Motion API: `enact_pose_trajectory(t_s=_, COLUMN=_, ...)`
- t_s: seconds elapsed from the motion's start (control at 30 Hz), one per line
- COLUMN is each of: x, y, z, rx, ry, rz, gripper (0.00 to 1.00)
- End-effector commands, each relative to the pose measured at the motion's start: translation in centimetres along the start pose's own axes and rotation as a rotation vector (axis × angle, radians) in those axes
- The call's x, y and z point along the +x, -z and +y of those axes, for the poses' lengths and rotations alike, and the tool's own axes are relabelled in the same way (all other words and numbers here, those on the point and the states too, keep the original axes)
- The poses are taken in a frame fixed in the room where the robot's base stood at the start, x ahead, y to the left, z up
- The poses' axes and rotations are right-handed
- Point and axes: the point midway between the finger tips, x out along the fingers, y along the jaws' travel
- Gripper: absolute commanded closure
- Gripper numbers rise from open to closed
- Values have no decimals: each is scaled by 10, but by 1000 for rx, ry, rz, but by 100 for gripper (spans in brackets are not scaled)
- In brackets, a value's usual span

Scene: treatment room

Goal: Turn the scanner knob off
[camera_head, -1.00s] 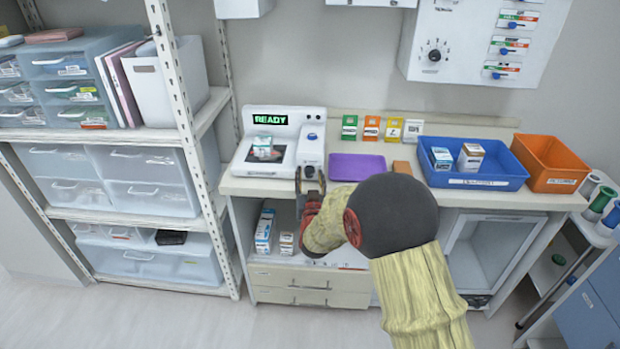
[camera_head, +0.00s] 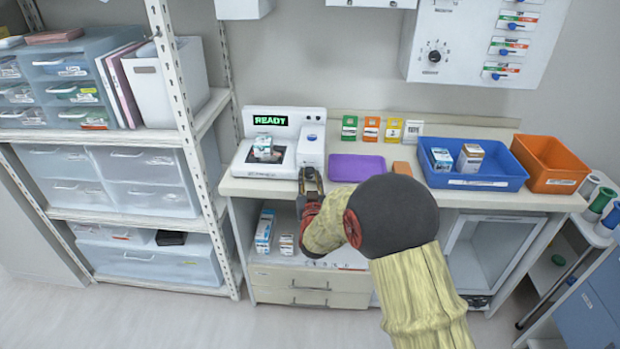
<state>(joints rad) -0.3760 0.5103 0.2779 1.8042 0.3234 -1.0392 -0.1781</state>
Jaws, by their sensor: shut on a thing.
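The scanner (camera_head: 253,172) is a white device on the counter, with a lit green "READY" display (camera_head: 270,120). A small box (camera_head: 263,147) stands on its dark plate. A blue button (camera_head: 311,138) is on top of its right-hand housing. My gripper (camera_head: 310,173) is at the front of that housing, with its fingers shut on the scanner knob. The fingers hide most of the knob, so its pointer direction cannot be read.
A purple tray (camera_head: 357,160), a blue bin (camera_head: 475,183) with boxes and an orange bin (camera_head: 550,183) stand to the right on the counter. A metal shelf post (camera_head: 178,90) rises to the left. Small boxes (camera_head: 265,230) stand on the shelf below.

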Motion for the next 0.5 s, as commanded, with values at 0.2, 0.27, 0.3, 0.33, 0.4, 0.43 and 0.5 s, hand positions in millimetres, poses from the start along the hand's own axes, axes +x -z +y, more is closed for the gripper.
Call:
enact_pose_trajectory(t_s=0.2, x=0, y=2, z=0, rx=-128, ry=0, rz=-20, gripper=100)
enact_pose_trajectory(t_s=0.27, x=0, y=3, z=-1, rx=-176, ry=0, rz=-25, gripper=100)
enact_pose_trajectory(t_s=0.3, x=0, y=3, z=-1, rx=-212, ry=0, rz=-29, gripper=100)
enact_pose_trajectory(t_s=0.33, x=0, y=4, z=-1, rx=-239, ry=0, rz=-33, gripper=100)
enact_pose_trajectory(t_s=0.4, x=0, y=4, z=-1, rx=-305, ry=0, rz=-42, gripper=100)
enact_pose_trajectory(t_s=0.43, x=0, y=4, z=-1, rx=-334, ry=0, rz=-47, gripper=100)
enact_pose_trajectory(t_s=0.5, x=0, y=4, z=-2, rx=-400, ry=0, rz=-56, gripper=100)
